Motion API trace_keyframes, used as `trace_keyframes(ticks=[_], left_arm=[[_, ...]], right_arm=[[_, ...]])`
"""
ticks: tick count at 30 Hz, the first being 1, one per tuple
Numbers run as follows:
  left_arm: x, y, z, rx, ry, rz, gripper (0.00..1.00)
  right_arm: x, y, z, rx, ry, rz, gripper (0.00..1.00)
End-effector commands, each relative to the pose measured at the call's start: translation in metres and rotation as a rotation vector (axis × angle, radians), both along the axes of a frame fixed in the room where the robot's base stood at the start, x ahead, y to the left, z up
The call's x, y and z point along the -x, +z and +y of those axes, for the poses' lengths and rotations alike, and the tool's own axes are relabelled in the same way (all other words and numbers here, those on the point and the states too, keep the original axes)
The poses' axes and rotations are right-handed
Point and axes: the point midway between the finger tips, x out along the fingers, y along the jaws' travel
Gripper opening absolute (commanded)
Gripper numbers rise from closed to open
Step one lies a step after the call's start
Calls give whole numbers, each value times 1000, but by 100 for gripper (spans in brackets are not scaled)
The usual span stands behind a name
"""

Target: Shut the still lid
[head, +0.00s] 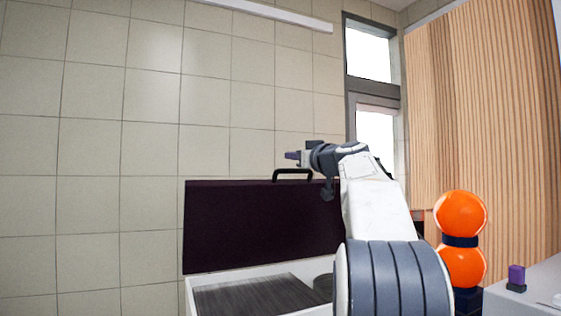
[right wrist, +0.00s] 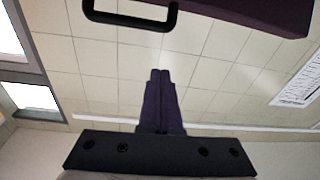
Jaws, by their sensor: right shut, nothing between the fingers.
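The still lid (head: 260,225) is a dark purple panel standing raised at the back of a white box (head: 235,277). A black bar handle (head: 293,171) is on the lid's top edge. My right gripper (head: 290,155) is shut and empty, just above and behind the handle in the head view. In the right wrist view the shut purple fingers (right wrist: 160,75) point toward the handle (right wrist: 130,18), apart from it, with the lid (right wrist: 260,12) at the top. My left gripper is not in view.
The white box holds a dark ribbed surface and a dark round thing, partly hidden by my right arm. At the right stand two stacked orange balls (head: 461,238) and a pale counter (head: 540,285) with a small purple block (head: 516,276). A tiled wall is behind.

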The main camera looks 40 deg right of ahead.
Motion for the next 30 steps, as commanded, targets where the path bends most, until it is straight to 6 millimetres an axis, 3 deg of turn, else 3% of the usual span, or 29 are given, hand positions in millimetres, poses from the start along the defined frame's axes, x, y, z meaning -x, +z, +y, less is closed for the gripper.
trace_keyframes(ticks=[18, 19, 21, 30], left_arm=[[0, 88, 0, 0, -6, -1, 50], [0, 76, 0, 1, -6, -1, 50], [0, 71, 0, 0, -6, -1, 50], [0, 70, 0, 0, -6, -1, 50]], right_arm=[[-99, 15, -16, -3, 2, 5, 0], [-93, 3, -16, -3, -1, 2, 0], [-86, -6, -15, -3, -1, 2, 0], [-74, -23, -16, -1, -1, 3, 0]])
